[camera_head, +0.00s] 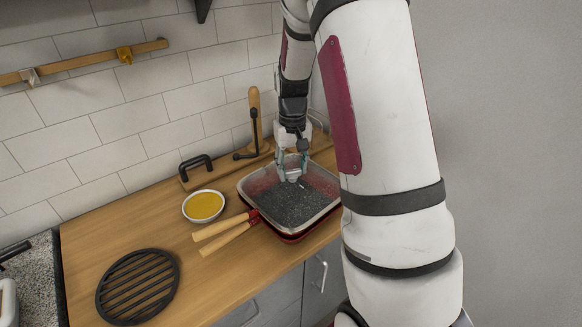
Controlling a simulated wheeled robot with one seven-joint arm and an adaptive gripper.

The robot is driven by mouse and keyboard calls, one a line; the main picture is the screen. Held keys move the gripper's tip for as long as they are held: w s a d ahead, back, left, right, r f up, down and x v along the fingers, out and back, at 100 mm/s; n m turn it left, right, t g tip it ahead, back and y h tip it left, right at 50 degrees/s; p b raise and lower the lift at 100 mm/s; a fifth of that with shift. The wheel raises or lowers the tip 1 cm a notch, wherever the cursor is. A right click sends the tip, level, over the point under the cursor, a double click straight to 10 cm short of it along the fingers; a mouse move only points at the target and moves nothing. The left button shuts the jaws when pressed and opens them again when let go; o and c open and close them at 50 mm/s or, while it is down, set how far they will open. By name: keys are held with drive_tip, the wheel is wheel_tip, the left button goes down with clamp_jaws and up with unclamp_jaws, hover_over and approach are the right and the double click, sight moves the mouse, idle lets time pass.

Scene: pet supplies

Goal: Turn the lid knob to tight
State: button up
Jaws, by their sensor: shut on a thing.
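A square pan with red sides (293,238) and two wooden handles (222,235) sits on the counter, its handles pointing left. A grey-rimmed square lid with a dark speckled middle (292,207) appears to cover it. My gripper (292,174) points down over the far part of the lid, its fingers shut on a small pale knob (292,178). The fingers partly hide the knob, and I cannot tell its turn angle or any tight mark.
A white bowl of yellow contents (204,206) stands left of the pan. A round black grate (138,287) lies at the front left. A black handle (197,165) and an upright wooden handle (255,112) stand near the tiled wall. The counter's left middle is clear.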

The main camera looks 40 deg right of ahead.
sight(293, 170)
drive_tip(key=m, duration=0.6)
drive_tip(key=shift+m+b, duration=0.3)
drive_tip(key=shift+b, duration=0.05)
drive_tip(key=m, duration=0.6)
drive_tip(key=shift+s+d, duration=0.1)
drive_tip(key=shift+m, duration=0.3)
drive_tip(key=o, duration=1.1)
drive_tip(key=shift+o, duration=0.2)
wheel_tip(293, 170, up, 12)
